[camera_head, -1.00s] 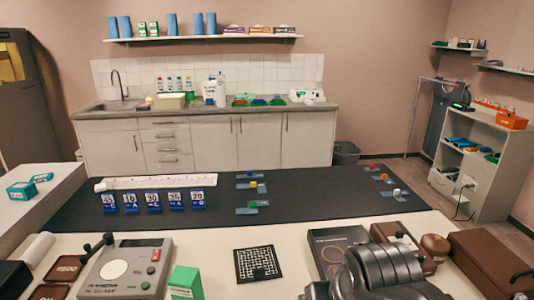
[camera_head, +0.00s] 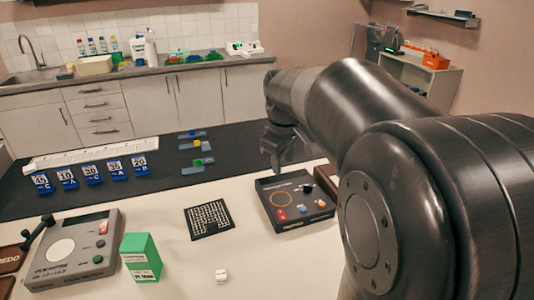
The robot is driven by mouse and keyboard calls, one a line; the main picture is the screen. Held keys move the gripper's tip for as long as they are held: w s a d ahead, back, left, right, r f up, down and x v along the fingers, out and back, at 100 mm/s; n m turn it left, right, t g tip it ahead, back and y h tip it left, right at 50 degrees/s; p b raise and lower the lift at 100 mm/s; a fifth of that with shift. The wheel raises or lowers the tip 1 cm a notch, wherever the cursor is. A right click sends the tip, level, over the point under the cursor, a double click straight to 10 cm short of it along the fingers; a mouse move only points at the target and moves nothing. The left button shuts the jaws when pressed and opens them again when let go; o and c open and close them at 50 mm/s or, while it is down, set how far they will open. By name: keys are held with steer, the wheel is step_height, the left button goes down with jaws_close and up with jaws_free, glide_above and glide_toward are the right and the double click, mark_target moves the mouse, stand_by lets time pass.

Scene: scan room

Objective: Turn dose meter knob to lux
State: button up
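A dark box-shaped device (camera_head: 297,203) with an orange ring, a red switch and several small knobs lies on the white table right of centre. It looks like the dose meter, but its lettering is too small to read. Nothing shows held.
Blue number stands (camera_head: 92,174) line the black mat (camera_head: 225,165). My arm hides the table's right side.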

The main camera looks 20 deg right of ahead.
steer(key=w+d+f+n+g, duration=0.1)
steer(key=w+d+f+n, duration=0.3)
steer(key=w+d, duration=0.45)
steer(key=n+g+y, duration=0.1)
steer(key=n+g, duration=0.1)
glide_above(309, 185)
step_height(309, 185, down, 9)
step_height(309, 185, down, 11)
steer(key=shift+a+r, duration=0.1)
steer(key=shift+c, duration=0.6)
jaws_close()
